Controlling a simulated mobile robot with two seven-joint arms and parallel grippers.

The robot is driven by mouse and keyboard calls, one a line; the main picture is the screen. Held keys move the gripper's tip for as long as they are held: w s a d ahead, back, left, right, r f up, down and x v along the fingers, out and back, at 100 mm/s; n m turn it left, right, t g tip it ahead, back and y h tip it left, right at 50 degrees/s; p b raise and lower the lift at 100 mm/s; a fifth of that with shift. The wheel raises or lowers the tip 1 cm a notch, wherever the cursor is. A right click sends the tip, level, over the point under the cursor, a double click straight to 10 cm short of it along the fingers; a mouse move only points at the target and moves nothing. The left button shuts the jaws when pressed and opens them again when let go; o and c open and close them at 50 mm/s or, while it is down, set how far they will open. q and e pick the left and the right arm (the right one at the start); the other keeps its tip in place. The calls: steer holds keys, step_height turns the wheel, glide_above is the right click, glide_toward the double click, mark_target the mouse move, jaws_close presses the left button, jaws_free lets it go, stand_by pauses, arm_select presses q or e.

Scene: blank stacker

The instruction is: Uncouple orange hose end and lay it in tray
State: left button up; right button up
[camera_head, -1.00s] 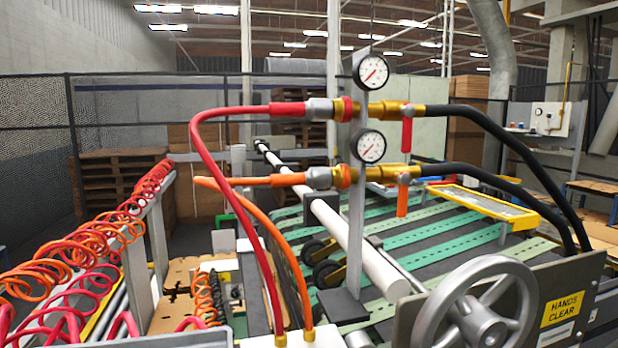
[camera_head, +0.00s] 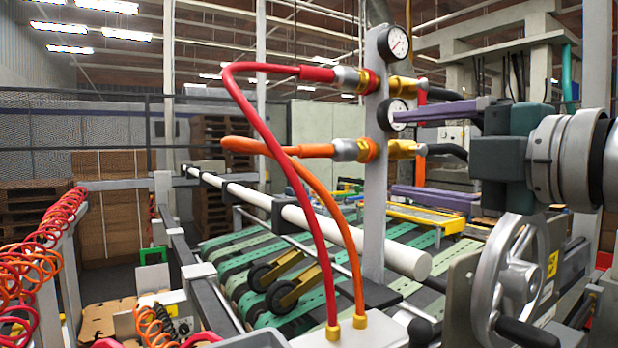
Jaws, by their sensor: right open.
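The orange hose (camera_head: 262,146) arches up from a brass fitting on a pale block. Its end (camera_head: 312,150) meets a silver and orange coupling (camera_head: 352,150) on the grey upright post (camera_head: 375,200). A brass valve (camera_head: 403,149) with a hanging orange handle (camera_head: 420,172) is on the post's other side. My right gripper (camera_head: 395,152) comes in from the right, open and empty. Its two purple fingers lie above and below the brass valve in the picture; their depth relative to it is unclear. A grey rim (camera_head: 250,342), possibly the tray's, shows at the bottom edge. My left gripper is out of view.
The red hose (camera_head: 262,120) runs above the orange one to its own coupling (camera_head: 352,79). A white roller (camera_head: 350,235) crosses behind the hoses. A handwheel (camera_head: 510,270) stands at the lower right, coiled hoses (camera_head: 40,240) at the left.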

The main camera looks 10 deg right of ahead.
mark_target(350, 151)
steer(key=shift+b+x, duration=0.35)
steer(key=shift+x, duration=5.25)
steer(key=shift+d, duration=0.1)
jaws_close()
